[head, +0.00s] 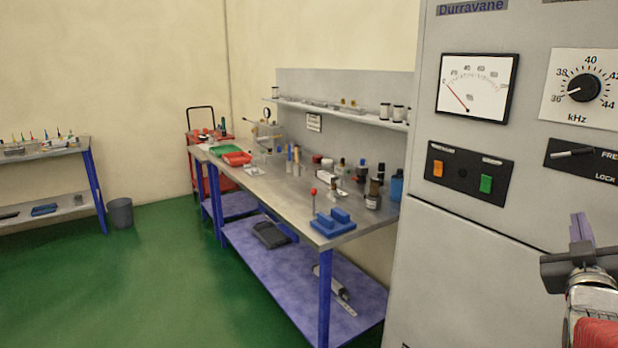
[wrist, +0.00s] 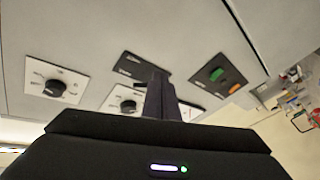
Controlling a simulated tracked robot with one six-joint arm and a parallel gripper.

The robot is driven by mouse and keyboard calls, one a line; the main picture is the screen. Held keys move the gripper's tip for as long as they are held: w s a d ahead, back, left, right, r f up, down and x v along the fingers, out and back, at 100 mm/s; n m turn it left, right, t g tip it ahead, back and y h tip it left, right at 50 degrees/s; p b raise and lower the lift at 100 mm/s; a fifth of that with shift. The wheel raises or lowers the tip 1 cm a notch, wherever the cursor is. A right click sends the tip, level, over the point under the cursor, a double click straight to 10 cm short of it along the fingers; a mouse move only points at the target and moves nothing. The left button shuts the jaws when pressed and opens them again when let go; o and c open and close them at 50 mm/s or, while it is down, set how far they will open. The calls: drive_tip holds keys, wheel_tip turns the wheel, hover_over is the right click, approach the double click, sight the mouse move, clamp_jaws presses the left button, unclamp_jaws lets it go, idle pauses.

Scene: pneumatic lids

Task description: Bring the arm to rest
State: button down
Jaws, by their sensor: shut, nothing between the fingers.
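My gripper (head: 580,228) is at the right edge of the head view, in front of the lower part of a grey cabinet (head: 480,255). Its fingers are together, point upward and hold nothing. In the wrist view the shut fingers (wrist: 160,95) stand in front of the cabinet face, apart from its controls as far as I can tell. Most of my arm is outside the head view.
The cabinet carries a meter (head: 477,88), a kHz dial (head: 584,88) and a panel with orange and green buttons (head: 468,173). A cluttered workbench (head: 265,185) stands left of it. Green floor (head: 170,270) is clear between the benches.

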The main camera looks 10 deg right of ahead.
drive_tip(key=w+a+f+g+y, duration=0.1)
drive_tip(key=a+f+g+y, duration=0.2)
drive_tip(key=a, duration=0.4)
drive_tip(key=w+a+f+m+y, duration=0.1)
drive_tip(key=a+f+y, duration=0.1)
drive_tip(key=a+f, duration=0.4)
drive_tip(key=w+a+f+g+y, duration=0.1)
drive_tip(key=a+f+g+y, duration=0.15)
drive_tip(key=a, duration=0.55)
drive_tip(key=s+a+f+n+g+y, duration=0.1)
drive_tip(key=s+a+f+g+y, duration=0.1)
drive_tip(key=s+a+f, duration=0.2)
drive_tip(key=s+a+f+n+g+y, duration=0.1)
drive_tip(key=s+a+f+g+y, duration=0.1)
drive_tip(key=s+a, duration=0.8)
drive_tip(key=a+f+y, duration=0.1)
drive_tip(key=a+f, duration=0.1)
drive_tip(key=a, duration=0.2)
drive_tip(key=shift+s+a+f+n, duration=0.2)
drive_tip(key=shift+a+n, duration=0.05)
drive_tip(key=shift+n, duration=0.05)
drive_tip(key=shift+d+y, duration=0.1)
drive_tip(key=shift+y, duration=0.15)
